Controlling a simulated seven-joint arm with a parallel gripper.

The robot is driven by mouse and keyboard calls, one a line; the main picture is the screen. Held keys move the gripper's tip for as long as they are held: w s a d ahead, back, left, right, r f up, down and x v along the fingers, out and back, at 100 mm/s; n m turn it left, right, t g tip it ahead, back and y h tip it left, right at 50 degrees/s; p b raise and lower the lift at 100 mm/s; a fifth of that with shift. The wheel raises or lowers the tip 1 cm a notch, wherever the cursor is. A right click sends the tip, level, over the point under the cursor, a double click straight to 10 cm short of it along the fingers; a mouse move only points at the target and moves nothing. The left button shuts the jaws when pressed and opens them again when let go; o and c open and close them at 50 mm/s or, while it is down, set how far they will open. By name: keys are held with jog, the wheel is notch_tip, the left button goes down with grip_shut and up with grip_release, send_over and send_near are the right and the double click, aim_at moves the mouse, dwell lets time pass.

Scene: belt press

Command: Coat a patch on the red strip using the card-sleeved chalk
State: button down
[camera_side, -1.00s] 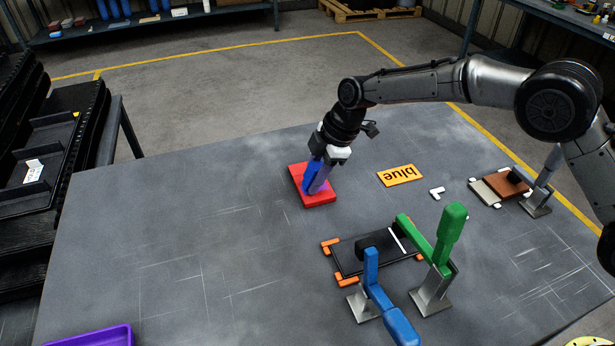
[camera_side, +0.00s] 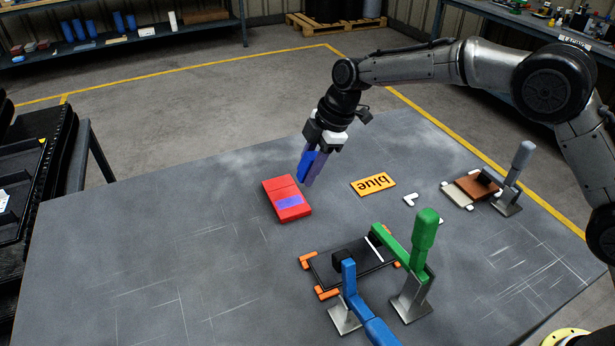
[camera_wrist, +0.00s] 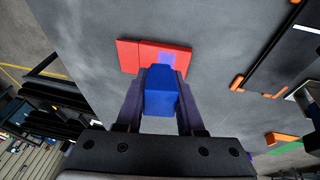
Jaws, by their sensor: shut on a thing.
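My gripper (camera_side: 310,170) is shut on a blue block-shaped piece (camera_wrist: 161,98), which I take to be the card-sleeved chalk. I cannot tell sleeve from chalk. The red strip (camera_side: 278,188) lies flat on the grey table, to the left of my gripper and below it in the side view. A violet-blue patch (camera_side: 289,202) covers part of its top near one end. The held piece is apart from the strip, above the table. In the wrist view the strip (camera_wrist: 128,56) and patch (camera_wrist: 167,57) lie just beyond the held piece, which hides part of them.
A dark plate (camera_side: 340,265) with orange corners stands nearer, with a green-handled clamp (camera_side: 426,236) and a blue-handled clamp (camera_side: 349,285). A brown block (camera_side: 478,188) and grey clamp (camera_side: 520,165) are at right. The table's left is clear.

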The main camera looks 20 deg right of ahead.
aim_at(309, 153)
jog(key=shift+r, duration=1.65)
